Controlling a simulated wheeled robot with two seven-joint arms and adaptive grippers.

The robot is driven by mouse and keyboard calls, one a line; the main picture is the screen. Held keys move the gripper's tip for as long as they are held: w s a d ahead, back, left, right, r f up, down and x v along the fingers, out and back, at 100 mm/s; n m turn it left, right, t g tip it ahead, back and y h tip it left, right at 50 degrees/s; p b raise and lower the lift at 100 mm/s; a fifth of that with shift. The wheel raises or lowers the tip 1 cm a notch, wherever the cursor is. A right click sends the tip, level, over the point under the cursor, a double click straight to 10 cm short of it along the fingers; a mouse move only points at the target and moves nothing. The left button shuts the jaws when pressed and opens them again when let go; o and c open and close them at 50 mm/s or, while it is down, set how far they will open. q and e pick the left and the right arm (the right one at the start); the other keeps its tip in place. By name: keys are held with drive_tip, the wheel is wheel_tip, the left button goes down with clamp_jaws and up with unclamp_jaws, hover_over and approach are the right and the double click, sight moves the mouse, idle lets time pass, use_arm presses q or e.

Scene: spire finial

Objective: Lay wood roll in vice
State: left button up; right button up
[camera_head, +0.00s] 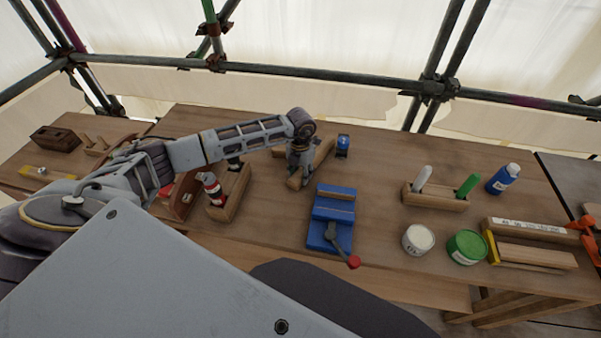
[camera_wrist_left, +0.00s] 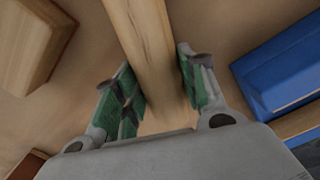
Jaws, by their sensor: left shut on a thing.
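The wood roll (camera_head: 322,154) is a pale wooden length beyond the vice, slanting from front left to back right. My left gripper (camera_head: 298,178) points down over its near part. In the left wrist view the wood roll (camera_wrist_left: 142,40) runs between the two green-padded fingers, and the gripper (camera_wrist_left: 160,95) is shut on it. I cannot tell if it touches the table. The blue vice (camera_head: 330,229) stands just in front and to the right, with a red-knobbed handle toward me. It also shows at the right of the left wrist view (camera_wrist_left: 285,65). My right gripper is out of view.
A wooden tray (camera_head: 233,200) with a red-and-white bottle stands left of the gripper. A small blue item (camera_head: 343,143) stands behind the roll. A rack (camera_head: 436,201), white tin (camera_head: 418,239) and green tin (camera_head: 467,247) are at right. The table between vice and rack is clear.

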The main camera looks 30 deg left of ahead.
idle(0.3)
use_arm(q)
drive_tip(key=o, duration=1.2)
drive_tip(key=shift+f, duration=0.1)
drive_tip(key=shift+c, duration=0.2)
wheel_tip(320, 180, up, 12)
drive_tip(key=b, duration=0.1)
drive_tip(key=shift+b, duration=0.4)
drive_tip(key=shift+o, duration=0.5)
